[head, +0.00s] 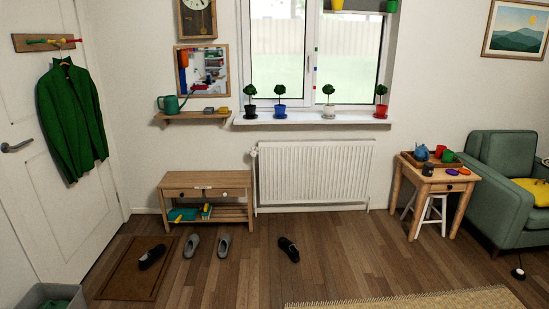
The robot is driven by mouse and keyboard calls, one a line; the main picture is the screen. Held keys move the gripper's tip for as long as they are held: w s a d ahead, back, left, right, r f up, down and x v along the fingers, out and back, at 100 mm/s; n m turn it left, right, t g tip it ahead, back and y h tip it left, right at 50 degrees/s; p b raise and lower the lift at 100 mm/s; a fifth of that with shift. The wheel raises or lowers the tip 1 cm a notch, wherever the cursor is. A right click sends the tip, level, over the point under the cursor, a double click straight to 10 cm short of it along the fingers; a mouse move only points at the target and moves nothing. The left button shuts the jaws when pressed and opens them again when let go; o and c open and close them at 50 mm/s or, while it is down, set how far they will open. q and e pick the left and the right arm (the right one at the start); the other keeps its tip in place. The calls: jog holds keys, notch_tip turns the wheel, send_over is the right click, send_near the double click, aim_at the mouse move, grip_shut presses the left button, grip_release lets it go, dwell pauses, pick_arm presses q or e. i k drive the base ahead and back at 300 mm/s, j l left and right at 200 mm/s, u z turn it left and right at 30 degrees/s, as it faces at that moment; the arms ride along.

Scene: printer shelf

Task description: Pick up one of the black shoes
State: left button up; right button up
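One black shoe (289,249) lies on the bare wooden floor, in front of the radiator. Another black shoe (152,257) lies tilted across the brown doormat (128,286) near the door. Neither of my grippers shows in the head view, and nothing is seen touching either shoe.
Two grey shoes (192,245) (223,245) stand between the black ones. A wooden bench (207,180) is behind them, by the radiator (315,172). A grey bin (48,297) is at the front left, a rug (420,300) at the front right. Floor right of centre is clear.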

aim_at(286, 245)
jog(key=i, duration=1.8)
